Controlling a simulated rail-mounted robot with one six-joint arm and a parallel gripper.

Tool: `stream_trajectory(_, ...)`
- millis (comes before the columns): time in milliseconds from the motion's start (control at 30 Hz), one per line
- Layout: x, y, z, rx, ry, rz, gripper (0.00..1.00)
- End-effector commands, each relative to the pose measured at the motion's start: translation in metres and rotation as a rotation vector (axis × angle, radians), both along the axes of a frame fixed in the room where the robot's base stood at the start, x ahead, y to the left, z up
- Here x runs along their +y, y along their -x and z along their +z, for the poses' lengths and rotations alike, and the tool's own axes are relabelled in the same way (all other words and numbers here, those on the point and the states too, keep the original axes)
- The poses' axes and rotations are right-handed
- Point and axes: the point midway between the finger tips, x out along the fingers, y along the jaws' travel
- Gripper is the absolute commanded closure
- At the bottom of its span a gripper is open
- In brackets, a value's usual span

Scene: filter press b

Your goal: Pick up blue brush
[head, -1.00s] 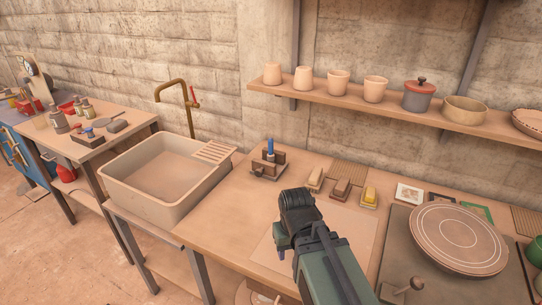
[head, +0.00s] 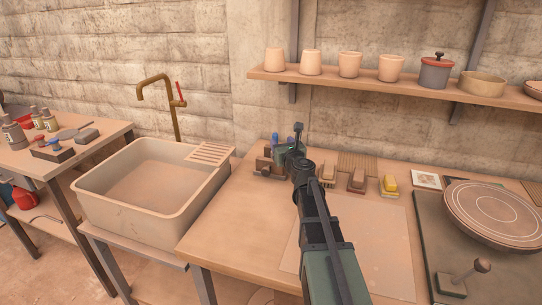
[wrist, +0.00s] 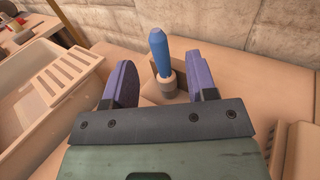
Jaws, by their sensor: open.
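The blue brush (wrist: 160,52) stands upright in the wrist view, its blue handle up and a grey-beige collar below. In the head view only a bit of its blue handle (head: 275,139) shows behind my gripper (head: 281,151). It stands at a brown wooden holder (head: 264,163) on the worktop, partly hidden by my gripper. In the wrist view my gripper (wrist: 164,82) is open, with its two purple-blue fingers apart. The brush shows in the gap between them, and I see no contact.
The sink (head: 150,190) with its tap (head: 170,105) is left of the worktop (head: 225,225). Several brushes and blocks, one a yellow block (head: 389,185), lie just right of my gripper. A shelf (head: 400,87) with pots hangs above. A turntable (head: 490,213) stands at the right.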

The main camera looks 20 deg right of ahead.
Motion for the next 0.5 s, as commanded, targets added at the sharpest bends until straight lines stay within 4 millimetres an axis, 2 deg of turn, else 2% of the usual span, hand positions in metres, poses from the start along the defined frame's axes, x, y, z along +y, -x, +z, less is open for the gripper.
stream_trajectory(33,-0.002,-0.015,0.0,0.0,0.001,0.002,0.48)
stream_trajectory(100,-0.003,-0.027,0.0,0.0,0.002,0.003,0.48)
stream_trajectory(333,-0.003,-0.038,0.0,0.0,0.003,0.003,0.48)
stream_trajectory(500,-0.007,-0.07,-0.001,0.0,0.004,0.003,0.48)
